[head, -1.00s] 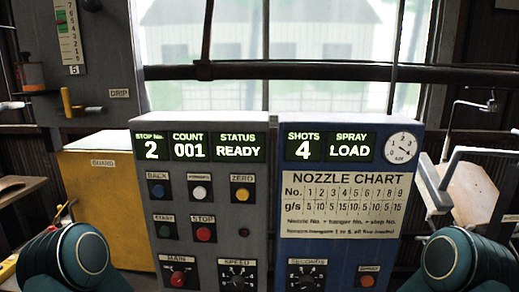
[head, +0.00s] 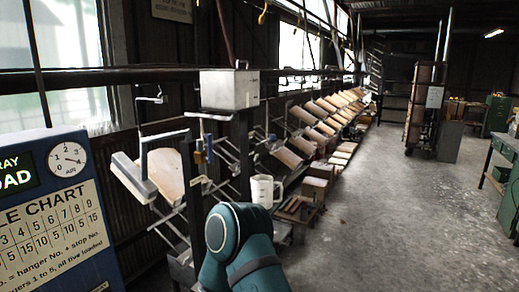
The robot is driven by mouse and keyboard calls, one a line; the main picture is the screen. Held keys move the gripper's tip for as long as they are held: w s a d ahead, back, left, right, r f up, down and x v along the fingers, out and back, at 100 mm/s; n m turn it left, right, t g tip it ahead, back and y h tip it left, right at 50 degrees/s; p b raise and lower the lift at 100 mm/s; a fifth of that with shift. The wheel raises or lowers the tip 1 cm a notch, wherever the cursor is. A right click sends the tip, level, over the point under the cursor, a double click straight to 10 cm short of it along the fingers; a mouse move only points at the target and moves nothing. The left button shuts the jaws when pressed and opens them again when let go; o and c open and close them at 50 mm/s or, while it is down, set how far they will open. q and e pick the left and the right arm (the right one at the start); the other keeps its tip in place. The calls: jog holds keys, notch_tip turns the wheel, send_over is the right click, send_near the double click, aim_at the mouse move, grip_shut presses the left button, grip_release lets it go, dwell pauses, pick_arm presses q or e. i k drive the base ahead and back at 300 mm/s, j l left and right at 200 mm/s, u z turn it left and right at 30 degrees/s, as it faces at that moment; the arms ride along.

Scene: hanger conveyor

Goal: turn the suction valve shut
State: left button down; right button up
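I cannot pick out a suction valve in the head view. A small brass-coloured fitting (head: 203,151) sits on the frame left of the dark post, too small to tell what it is. A teal link of my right arm rises at the bottom middle. Neither of my grippers shows, so I cannot see what they hold.
The blue panel (head: 50,215) with the air gauge stands close at left. A grey box (head: 229,90) and a white jug (head: 262,190) are near the dark post. Hanging boards (head: 285,157) recede along the wall.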

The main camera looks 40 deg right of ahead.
aim_at(209, 158)
jog(key=z, duration=1.1)
